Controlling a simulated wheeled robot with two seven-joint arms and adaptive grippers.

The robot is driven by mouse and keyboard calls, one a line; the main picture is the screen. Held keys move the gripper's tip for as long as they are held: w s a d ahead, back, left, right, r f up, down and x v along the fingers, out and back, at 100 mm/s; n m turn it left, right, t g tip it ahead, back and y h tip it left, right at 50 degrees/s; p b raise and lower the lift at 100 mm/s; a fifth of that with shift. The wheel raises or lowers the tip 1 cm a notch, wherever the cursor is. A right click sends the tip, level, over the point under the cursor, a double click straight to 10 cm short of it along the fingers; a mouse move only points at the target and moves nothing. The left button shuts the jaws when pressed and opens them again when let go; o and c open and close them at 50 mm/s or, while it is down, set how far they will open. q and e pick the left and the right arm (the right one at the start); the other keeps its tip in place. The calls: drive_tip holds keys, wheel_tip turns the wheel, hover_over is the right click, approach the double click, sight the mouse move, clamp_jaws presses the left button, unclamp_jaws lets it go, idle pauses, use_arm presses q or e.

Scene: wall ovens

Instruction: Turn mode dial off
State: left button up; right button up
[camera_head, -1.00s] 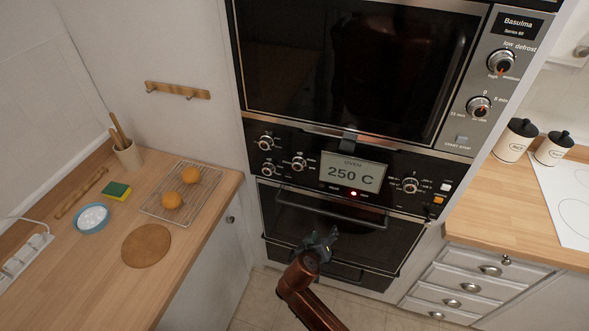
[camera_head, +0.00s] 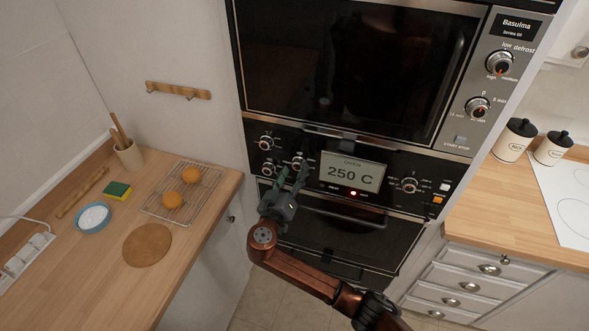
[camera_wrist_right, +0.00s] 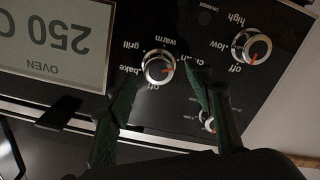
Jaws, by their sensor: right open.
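The mode dial (camera_wrist_right: 158,67) is a round silver knob with bake, grill, warm and off labels around it, seen upside down in the right wrist view. Its red mark lies toward the right side of the knob in that view, away from the off label below. In the head view the dial (camera_head: 298,163) is left of the oven display, partly behind a fingertip. My right gripper (camera_head: 291,176) is open just in front of the panel. In the wrist view its fingers (camera_wrist_right: 166,80) stand on either side of the dial, apart from it. My left gripper is not in view.
The display (camera_head: 352,173) reads 250 C beside the dial. Two other knobs (camera_head: 266,142) (camera_head: 267,170) sit close on the left. The oven door handle (camera_head: 330,208) runs below. A counter (camera_head: 190,245) with a rack (camera_head: 160,207) stands left.

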drive_tip(key=shift+x, duration=0.8)
drive_tip(key=shift+c, duration=0.5)
drive_tip(key=c, duration=1)
